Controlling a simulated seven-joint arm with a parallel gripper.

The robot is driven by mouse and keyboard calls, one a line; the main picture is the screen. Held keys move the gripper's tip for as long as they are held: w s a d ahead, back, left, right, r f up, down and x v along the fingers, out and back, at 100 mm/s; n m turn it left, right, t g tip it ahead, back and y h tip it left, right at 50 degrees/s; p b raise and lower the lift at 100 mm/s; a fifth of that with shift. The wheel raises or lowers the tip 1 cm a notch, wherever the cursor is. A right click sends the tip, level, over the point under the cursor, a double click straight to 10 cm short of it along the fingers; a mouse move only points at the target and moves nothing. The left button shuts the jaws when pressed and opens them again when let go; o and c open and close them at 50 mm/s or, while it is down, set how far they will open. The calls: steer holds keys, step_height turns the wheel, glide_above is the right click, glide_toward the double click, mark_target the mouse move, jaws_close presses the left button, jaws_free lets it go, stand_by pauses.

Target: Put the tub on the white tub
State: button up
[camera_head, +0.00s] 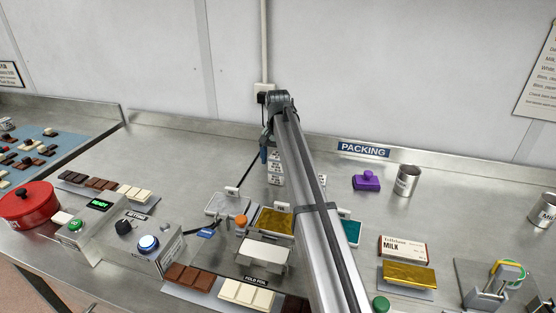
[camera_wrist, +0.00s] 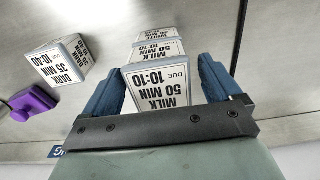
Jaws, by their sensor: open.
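A stack of labelled tubs (camera_head: 276,180) stands against the back of the counter, partly hidden by my arm. In the wrist view its labels are upside down. The nearest tub (camera_wrist: 160,88) reads MILK 50 MIN DUE 10:10. Beyond it is another MILK tub (camera_wrist: 155,48), then a tub (camera_wrist: 154,32) whose small label seems to read WHITE. A separate DARK 35 MIN tub (camera_wrist: 58,64) stands to the left. My gripper (camera_wrist: 160,82) is open, its blue fingers on either side of the nearest MILK tub; contact cannot be told. In the head view my gripper (camera_head: 268,143) is at the stack's top.
A purple stamp-like object (camera_head: 367,181) and a metal cup (camera_head: 407,180) stand right of my arm. In front lie a gold foil sheet (camera_head: 275,221), chocolate bars (camera_head: 246,294) and a control box (camera_head: 150,243). A red pot (camera_head: 27,203) is far left. Bare counter lies left of the stack.

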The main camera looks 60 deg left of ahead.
step_height(320, 180, up, 12)
stand_by(0.5)
stand_by(0.5)
